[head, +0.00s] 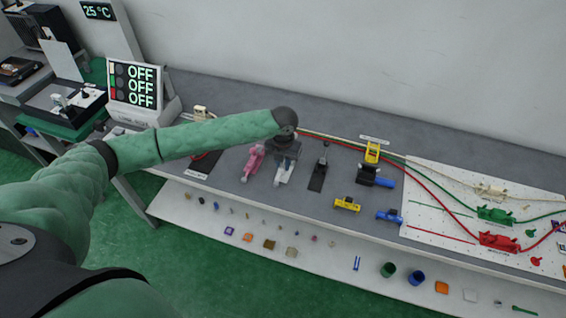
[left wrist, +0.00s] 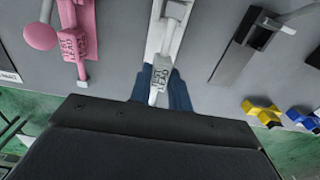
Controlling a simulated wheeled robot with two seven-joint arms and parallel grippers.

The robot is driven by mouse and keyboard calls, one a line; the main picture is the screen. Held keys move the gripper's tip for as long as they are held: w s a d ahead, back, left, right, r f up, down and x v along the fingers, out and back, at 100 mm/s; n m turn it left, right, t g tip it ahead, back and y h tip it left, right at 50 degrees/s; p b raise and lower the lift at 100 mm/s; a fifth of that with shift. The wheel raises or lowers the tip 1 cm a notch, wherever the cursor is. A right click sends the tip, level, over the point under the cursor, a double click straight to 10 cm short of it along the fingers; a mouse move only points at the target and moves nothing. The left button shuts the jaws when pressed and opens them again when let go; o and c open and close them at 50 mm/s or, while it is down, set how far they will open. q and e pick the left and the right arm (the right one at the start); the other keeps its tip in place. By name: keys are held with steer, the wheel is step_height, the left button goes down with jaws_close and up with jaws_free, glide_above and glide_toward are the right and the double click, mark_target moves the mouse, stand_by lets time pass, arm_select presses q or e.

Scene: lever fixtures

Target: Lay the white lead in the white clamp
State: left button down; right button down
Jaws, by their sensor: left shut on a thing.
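My left gripper (head: 284,148) reaches over the bench to a white lever fixture (head: 284,174). In the left wrist view its dark blue fingers (left wrist: 163,94) are shut on the white lever (left wrist: 160,74), which has dark lettering. The gripper hides part of the fixture in the head view. A cream-white clamp (head: 490,191) sits on the white perforated board at the right. A cream-white lead (head: 445,176) runs along the back of the bench towards that clamp. Whether it lies in the clamp is too small to tell. My right gripper is not in view.
A pink lever fixture (head: 253,160) stands close left of the white one, a black one (head: 319,172) to the right. Green (head: 496,213) and red (head: 500,240) clamps are on the board (head: 424,208). The display (head: 137,86) reads OFF three times. Small parts lie on the lower shelf.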

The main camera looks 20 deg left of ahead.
arm_select(q)
steer(key=shift+f, duration=0.3)
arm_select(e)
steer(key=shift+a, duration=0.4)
arm_select(q)
steer(key=shift+f, duration=0.3)
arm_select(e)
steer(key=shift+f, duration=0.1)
arm_select(q)
steer(key=shift+f, duration=0.1)
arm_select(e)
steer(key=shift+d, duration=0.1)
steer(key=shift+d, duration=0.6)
arm_select(q)
steer(key=shift+f, duration=0.1)
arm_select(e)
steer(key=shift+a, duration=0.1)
arm_select(q)
steer(key=shift+f, duration=0.5)
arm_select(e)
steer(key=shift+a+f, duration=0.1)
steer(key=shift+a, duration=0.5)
